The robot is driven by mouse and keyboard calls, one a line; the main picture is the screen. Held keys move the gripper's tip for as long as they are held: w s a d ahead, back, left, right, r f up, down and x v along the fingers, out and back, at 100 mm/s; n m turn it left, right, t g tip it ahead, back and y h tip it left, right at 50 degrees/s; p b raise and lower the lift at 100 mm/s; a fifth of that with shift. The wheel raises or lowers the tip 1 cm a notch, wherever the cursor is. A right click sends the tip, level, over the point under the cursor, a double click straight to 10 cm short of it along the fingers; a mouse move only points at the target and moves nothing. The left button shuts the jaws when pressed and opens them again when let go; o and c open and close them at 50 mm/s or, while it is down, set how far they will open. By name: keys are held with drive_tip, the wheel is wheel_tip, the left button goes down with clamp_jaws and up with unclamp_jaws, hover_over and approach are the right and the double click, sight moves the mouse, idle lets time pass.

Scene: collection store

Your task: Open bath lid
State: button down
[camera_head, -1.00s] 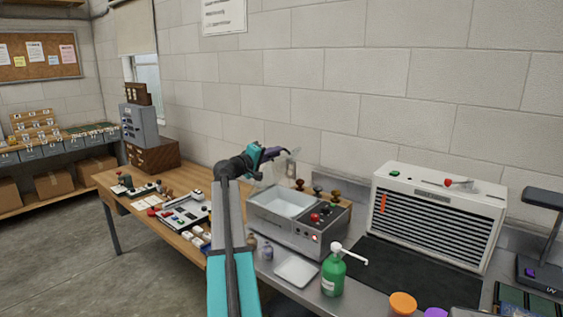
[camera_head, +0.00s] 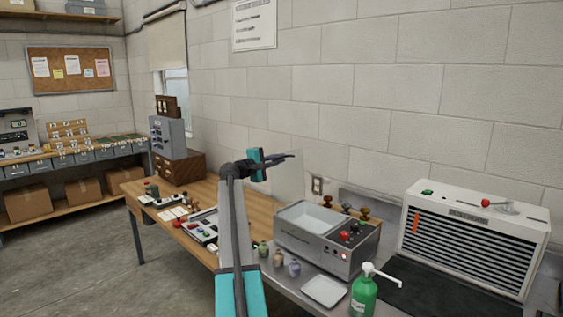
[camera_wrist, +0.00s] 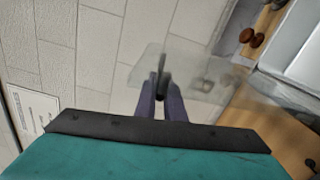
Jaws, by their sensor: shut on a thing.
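The bath is a grey metal box (camera_head: 326,257) with a white basin (camera_head: 312,217) and a front panel with red and green buttons. Its basin is uncovered. The lid is a clear pane (camera_head: 290,182) that stands roughly upright above the back left of the basin. My gripper (camera_head: 290,157) is at the lid's upper edge. In the wrist view, the purple fingers of my gripper (camera_wrist: 162,92) are shut on the edge of the clear lid (camera_wrist: 196,78). The lid's hinge is too faint to make out.
Brown-knobbed stamps (camera_head: 364,213) stand behind the bath. Small jars (camera_head: 278,258), a white tray (camera_head: 324,291) and a green pump bottle (camera_head: 364,295) stand in front. A white louvred unit (camera_head: 475,237) is at the right. The wall is close behind.

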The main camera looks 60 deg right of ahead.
drive_tip(key=shift+w, duration=0.1)
idle(0.3)
drive_tip(key=c, duration=1.9)
unclamp_jaws()
drive_tip(key=shift+o, duration=0.2)
drive_tip(key=b+v, duration=0.3)
drive_tip(key=v, duration=1)
drive_tip(key=shift+w+a, duration=0.15)
drive_tip(key=shift+a, duration=0.2)
